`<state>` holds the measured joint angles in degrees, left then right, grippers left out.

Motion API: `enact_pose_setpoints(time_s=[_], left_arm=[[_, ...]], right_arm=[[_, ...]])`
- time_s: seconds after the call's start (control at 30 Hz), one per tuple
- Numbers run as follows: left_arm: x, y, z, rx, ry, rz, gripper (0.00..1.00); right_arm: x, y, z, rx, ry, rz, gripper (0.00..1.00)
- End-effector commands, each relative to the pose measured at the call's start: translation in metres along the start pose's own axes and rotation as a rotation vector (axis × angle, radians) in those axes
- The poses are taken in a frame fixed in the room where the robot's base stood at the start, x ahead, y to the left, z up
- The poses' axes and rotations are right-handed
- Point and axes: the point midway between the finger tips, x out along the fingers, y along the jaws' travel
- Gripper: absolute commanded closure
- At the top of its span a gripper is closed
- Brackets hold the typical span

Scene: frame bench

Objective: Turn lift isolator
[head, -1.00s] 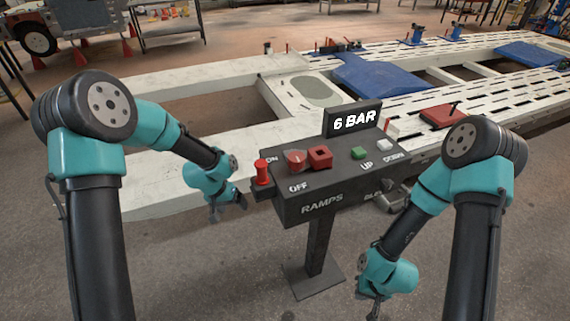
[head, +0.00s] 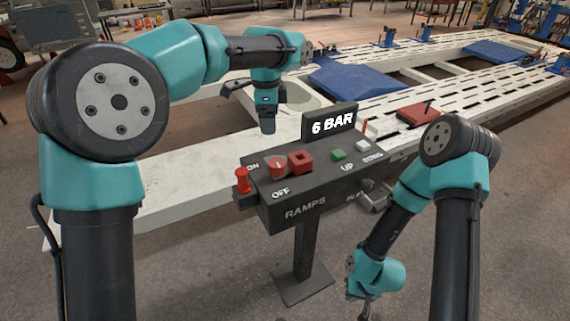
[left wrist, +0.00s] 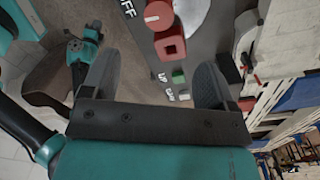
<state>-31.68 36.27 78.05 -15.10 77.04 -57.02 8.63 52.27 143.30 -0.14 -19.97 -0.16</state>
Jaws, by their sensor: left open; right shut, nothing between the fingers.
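The isolator is a round red knob (head: 277,168) between the ON and OFF labels on the dark control box (head: 325,190). It also shows near the top of the left wrist view (left wrist: 158,14). A square red part (head: 300,161) sits just right of the knob. My left gripper (head: 266,128) is open and empty, raised above the box's back edge and pointing down, apart from the knob. Its two fingers (left wrist: 157,65) frame the box top in the left wrist view. My right gripper (head: 362,300) is low, right of the box's post, shut and empty.
A red plunger (head: 242,181) stands at the box's left end. Green (head: 338,155) and white (head: 362,146) buttons sit to the right. The "6 BAR" display (head: 330,121) rises at the back edge. The white lift frame (head: 190,192) lies behind.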

Motion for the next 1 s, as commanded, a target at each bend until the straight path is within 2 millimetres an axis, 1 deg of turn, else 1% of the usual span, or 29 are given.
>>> enact_pose_setpoints(time_s=[0.03,0.1,0.17,0.43,0.57,0.67,0.77,1.0], left_arm=[[-0.009,0.002,-0.009,0.038,-0.016,-0.011,0.20],[-0.015,0.003,-0.014,0.067,-0.031,-0.017,0.20],[-0.018,0.004,-0.015,0.078,-0.035,-0.020,0.20],[-0.017,0.004,-0.015,0.077,-0.035,-0.019,0.20],[-0.013,0.004,-0.014,0.076,-0.036,-0.018,0.20],[-0.006,0.003,-0.014,0.075,-0.036,-0.018,0.20],[0.006,0.003,-0.013,0.075,-0.037,-0.016,0.20],[0.046,0.003,-0.012,0.076,-0.037,-0.016,0.20]], right_arm=[[0.000,0.000,0.000,0.000,0.000,0.000,1.00],[0.000,0.000,0.000,0.000,0.000,0.000,1.00],[0.000,0.000,0.000,0.000,0.000,0.000,1.00],[0.000,0.000,0.000,-0.001,0.000,0.000,1.00],[0.000,0.000,0.000,-0.001,0.000,0.000,1.00],[0.000,0.000,0.000,-0.001,0.000,0.000,1.00],[0.000,0.000,0.000,0.000,0.000,0.000,1.00],[0.000,0.000,0.000,0.000,0.000,0.000,1.00]])
